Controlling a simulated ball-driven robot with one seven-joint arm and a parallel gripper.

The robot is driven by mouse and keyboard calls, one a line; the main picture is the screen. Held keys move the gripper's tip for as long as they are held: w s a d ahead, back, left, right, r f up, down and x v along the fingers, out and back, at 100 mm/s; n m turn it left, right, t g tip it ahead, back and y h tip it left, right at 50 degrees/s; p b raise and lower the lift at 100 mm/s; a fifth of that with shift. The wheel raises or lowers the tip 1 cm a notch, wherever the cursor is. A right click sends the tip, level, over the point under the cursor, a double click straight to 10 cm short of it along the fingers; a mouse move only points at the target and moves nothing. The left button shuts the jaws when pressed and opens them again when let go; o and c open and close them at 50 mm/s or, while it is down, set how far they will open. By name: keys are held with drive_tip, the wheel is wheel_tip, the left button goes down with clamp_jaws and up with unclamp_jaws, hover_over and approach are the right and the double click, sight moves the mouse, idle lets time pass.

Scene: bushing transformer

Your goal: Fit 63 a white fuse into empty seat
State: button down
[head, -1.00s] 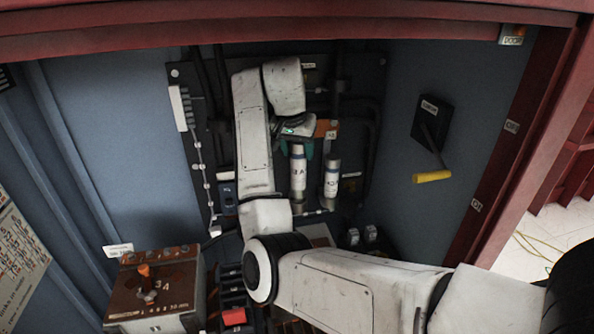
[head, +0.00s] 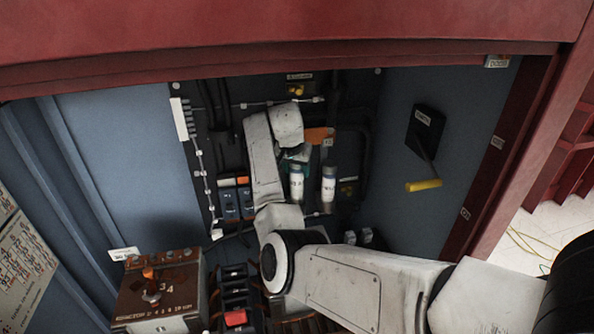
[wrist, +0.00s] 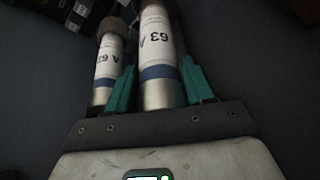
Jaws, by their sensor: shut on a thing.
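My gripper (head: 297,156) is shut on a white fuse (head: 297,184) with silver ends, a blue band and a "63 A" mark. In the wrist view the teal fingers (wrist: 160,90) sit on either side of this held fuse (wrist: 158,45), near its silver end. In the head view the fuse hangs roughly upright below my gripper, in front of the dark panel. A second, similar fuse (head: 328,185) stands beside it to the right, apart from it; it shows at left in the wrist view (wrist: 108,65). The seat is hidden, and I cannot tell whether the held fuse touches it.
An orange part (head: 318,135) is above the second fuse. Blue switches (head: 238,204) are left of my arm. A brown control box (head: 158,290) stands at lower left. Red framing (head: 300,40) spans the top.

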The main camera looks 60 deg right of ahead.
sight(297, 181)
drive_tip(key=c, duration=0.7)
unclamp_jaws()
drive_tip(key=f, duration=0.2)
drive_tip(key=shift+s+a+f, duration=0.2)
drive_tip(key=shift+a+f, duration=0.05)
drive_tip(key=shift+f, duration=0.05)
drive_tip(key=shift+c, duration=0.2)
drive_tip(key=o, duration=0.3)
drive_tip(key=shift+r, duration=0.1)
